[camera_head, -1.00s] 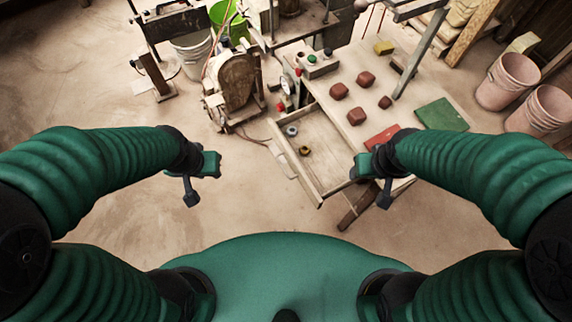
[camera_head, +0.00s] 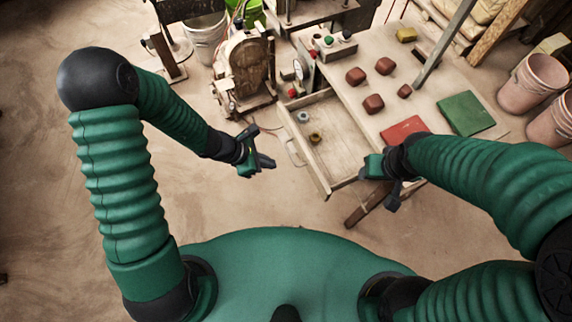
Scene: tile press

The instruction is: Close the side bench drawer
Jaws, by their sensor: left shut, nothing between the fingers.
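The side bench drawer (camera_head: 341,143) is pulled out from the left side of the bench (camera_head: 372,104). A grey ring (camera_head: 303,117) and a brownish ring (camera_head: 315,138) lie in it. A pale handle (camera_head: 293,152) shows at the drawer's left front. My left gripper (camera_head: 268,163) is shut and empty, a little to the left of the drawer front and apart from it. My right gripper (camera_head: 376,170) is near the drawer's right corner and the bench's near edge. Its fingers point down and I cannot make out its opening.
Several red-brown lumps (camera_head: 373,103), a red tile (camera_head: 404,130) and a green tile (camera_head: 465,113) lie on the bench. A machine (camera_head: 246,70) stands left of the drawer. Pink buckets (camera_head: 524,84) stand at the right. The floor in front is clear.

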